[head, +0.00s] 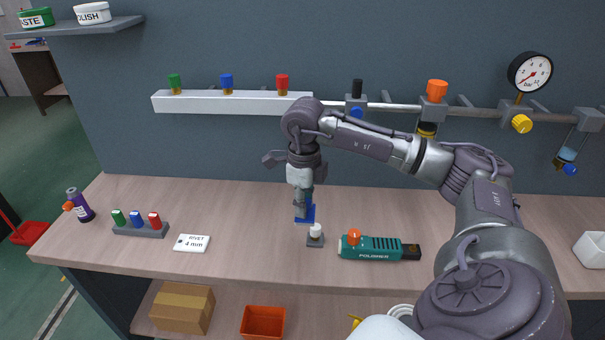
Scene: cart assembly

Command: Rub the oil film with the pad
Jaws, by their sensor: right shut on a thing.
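My right gripper (303,203) points straight down over the middle of the workbench, near its front half. It is shut on the blue pad (309,215), which shows at its fingertips close to the bench top. I cannot tell whether the pad touches the bench. No oil film can be made out; the gripper and pad may cover it. My left gripper is not in view.
A small grey stand with a white knob (315,232) is just in front of the pad. A green polisher (372,247) lies to the right. A rivet card (192,243), a rack of coloured bottles (140,229) and a purple bottle (80,206) are left. The bench (240,200) is clear behind the card.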

